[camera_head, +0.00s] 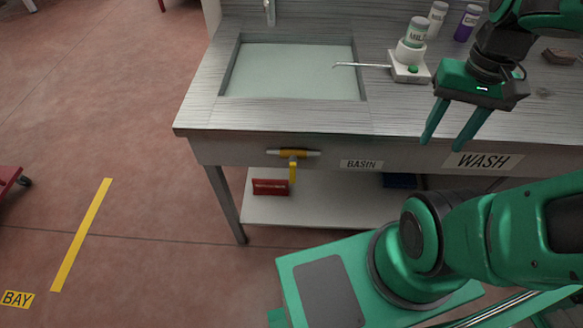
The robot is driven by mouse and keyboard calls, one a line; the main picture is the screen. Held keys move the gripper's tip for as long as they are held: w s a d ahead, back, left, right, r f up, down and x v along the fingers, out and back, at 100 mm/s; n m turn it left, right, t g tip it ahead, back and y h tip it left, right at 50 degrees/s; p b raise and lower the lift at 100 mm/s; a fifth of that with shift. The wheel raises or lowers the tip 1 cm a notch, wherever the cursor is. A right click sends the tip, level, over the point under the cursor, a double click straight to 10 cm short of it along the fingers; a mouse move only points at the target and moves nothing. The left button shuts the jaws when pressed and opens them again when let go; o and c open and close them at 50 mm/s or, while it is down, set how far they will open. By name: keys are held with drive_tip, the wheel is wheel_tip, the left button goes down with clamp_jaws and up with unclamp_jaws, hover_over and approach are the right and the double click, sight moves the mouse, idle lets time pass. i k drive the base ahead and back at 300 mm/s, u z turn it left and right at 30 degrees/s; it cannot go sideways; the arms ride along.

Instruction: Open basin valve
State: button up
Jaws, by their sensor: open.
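The basin valve has a yellow handle (292,170) that hangs down from a short horizontal pipe (273,152) on the front face of the bench, left of the "BASIN" label (361,164). The basin (233,68) is set in the bench top above it and looks filled with pale liquid. My gripper (447,140) is open and empty, its green fingers pointing down near the bench's front edge. It is well to the right of the valve handle and apart from it.
A white device with a thin spout (410,72) stands right of the basin, with bottles (437,18) behind it. A "WASH" label (484,161) is on the bench front. The lower shelf (330,205) holds a red box (270,187).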

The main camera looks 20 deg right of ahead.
sight(293, 173)
drive_tip(key=u, duration=0.55)
drive_tip(key=k, duration=1.45)
drive_tip(key=z, duration=0.4)
drive_tip(key=i, duration=1)
drive_tip(key=u, duration=0.05)
